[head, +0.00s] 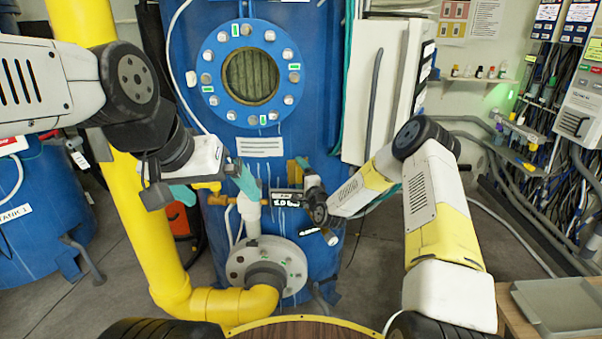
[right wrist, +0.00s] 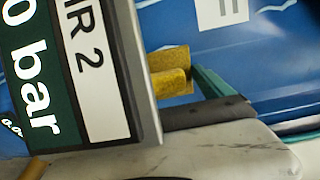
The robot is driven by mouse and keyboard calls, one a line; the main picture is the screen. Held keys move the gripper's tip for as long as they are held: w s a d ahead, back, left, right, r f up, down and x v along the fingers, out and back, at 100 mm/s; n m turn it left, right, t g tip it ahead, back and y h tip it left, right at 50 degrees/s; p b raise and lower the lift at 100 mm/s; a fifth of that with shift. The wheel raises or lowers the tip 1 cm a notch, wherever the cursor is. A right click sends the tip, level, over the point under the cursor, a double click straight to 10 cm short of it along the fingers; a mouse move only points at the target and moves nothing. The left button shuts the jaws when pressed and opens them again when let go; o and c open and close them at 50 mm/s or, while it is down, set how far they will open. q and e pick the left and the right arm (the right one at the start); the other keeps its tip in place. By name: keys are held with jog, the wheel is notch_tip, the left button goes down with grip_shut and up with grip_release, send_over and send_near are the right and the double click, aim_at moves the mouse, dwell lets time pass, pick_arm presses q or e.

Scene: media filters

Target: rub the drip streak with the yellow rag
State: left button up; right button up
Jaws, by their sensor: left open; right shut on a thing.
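The yellow rag (head: 293,172) is a small yellow patch at the front of the blue tank in the head view. In the right wrist view the rag (right wrist: 172,72) sticks out beyond a teal finger. My right gripper (head: 302,166) is shut on it; I cannot tell whether the rag touches the tank. Pale streaks show on the tank below a white label, and a pale streak (right wrist: 278,8) shows at the top of the right wrist view. I cannot tell which is the drip streak. My left gripper (head: 214,188) is open and empty, left of the rag, its teal fingers wide apart.
A dark sign plate (head: 287,196) sits close to my right gripper and blocks much of the right wrist view. The blue tank (head: 200,130) has a round window above and a flange (head: 240,267) with a yellow pipe (head: 200,303) below. A white cabinet (head: 372,85) is at right.

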jog(key=shift+w+f, duration=0.1)
jog(key=shift+f, duration=1.3)
jog(key=shift+r, duration=1.6)
jog(key=shift+f, duration=1.65)
jog(key=shift+r, duration=1.7)
jog(key=shift+f, duration=1.7)
jog(key=v, duration=0.6)
